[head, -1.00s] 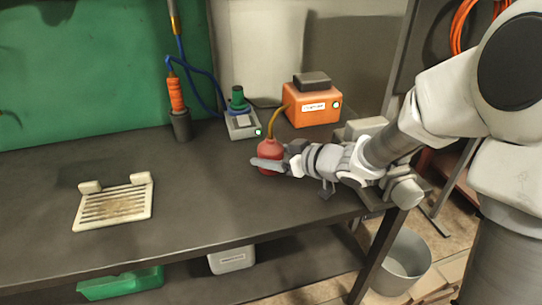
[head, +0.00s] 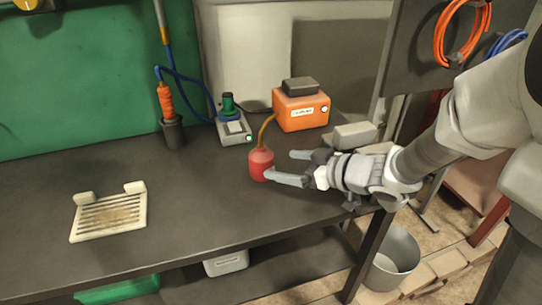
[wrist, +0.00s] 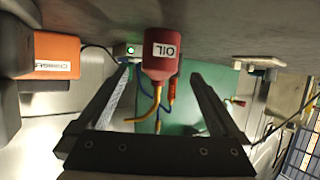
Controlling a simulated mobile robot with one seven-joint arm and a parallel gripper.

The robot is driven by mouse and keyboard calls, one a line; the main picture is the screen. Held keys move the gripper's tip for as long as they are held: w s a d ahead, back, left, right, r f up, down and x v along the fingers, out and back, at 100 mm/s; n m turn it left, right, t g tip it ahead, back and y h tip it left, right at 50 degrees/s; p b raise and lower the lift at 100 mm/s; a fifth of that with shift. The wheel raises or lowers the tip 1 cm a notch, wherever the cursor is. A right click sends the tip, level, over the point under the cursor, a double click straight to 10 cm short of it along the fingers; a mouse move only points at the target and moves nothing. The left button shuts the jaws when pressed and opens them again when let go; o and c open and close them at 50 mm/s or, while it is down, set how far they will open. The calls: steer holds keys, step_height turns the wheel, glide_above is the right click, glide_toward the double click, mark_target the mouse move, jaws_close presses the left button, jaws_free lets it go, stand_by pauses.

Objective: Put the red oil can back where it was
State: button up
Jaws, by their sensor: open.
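The red oil can (head: 261,165) stands upright on the dark workbench (head: 200,205), with its bent yellow spout up. In the wrist view the can (wrist: 161,55) shows upside down with its "OIL" label facing me, beyond and between my fingertips. My gripper (head: 287,166) is open and empty, just to the right of the can. The near fingertip overlaps the can's right edge in the head view; I cannot tell whether it touches. No mark of the can's former place shows.
Behind the can are an orange box (head: 300,108) with a dark top and a grey device (head: 234,128) with a green knob. An orange-handled tool in a dark holder (head: 173,133) stands further left. A slotted cream tray (head: 108,216) lies left. Bench between tray and can is clear.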

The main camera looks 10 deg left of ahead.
steer(key=shift+p+v, duration=0.3)
steer(key=shift+v, duration=1.45)
steer(key=shift+f, duration=0.1)
